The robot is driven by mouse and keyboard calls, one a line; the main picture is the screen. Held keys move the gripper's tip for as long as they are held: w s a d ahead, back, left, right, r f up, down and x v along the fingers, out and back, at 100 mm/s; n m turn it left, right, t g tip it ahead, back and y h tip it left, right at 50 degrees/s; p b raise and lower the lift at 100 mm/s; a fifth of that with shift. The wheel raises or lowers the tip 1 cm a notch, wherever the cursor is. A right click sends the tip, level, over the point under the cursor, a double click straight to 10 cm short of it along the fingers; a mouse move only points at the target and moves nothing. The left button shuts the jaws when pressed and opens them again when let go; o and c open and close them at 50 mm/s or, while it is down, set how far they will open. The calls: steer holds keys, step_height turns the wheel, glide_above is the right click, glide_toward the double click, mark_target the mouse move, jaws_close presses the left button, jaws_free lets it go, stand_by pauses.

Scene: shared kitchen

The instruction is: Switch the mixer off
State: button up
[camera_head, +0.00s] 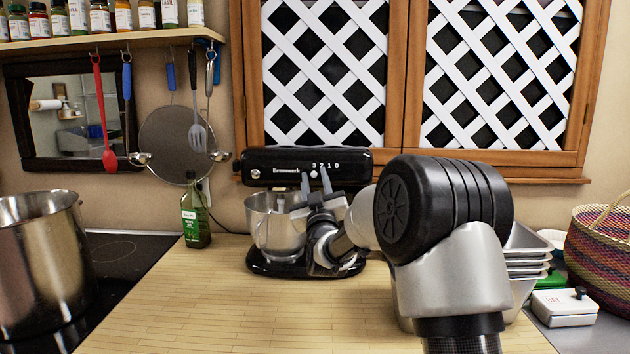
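The mixer (275,160) is black with a white brand name and stands against the wall on the wooden counter. Its steel bowl (275,228) sits on the base below the head. A small light knob (314,174) is on the front of the head, under a row of white digits from 3 to 0. My gripper (315,179) is in front of the mixer head, its two grey fingers pointing up and apart. The knob shows between the fingertips; I cannot tell whether they touch it. My arm hides the right part of the mixer base.
A green bottle (195,212) stands left of the mixer. A large steel pot (40,260) is on the stove at left. Stacked metal pans (526,262) stand behind my arm at right, near a woven basket (600,250). The front counter (230,310) is clear.

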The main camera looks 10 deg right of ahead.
mark_target(338, 169)
jaws_close()
steer(key=shift+d+f+b, duration=0.15)
steer(key=shift+d+b, duration=0.1)
steer(key=shift+b, duration=0.1)
steer(key=d+b, duration=0.2)
steer(key=s+d+b, duration=0.1)
steer(key=d+b, duration=0.1)
steer(key=d, duration=0.1)
steer(key=shift+s+d, duration=0.1)
steer(key=shift+d, duration=0.35)
jaws_free()
steer(key=shift+d, duration=0.15)
steer(key=shift+s, duration=0.1)
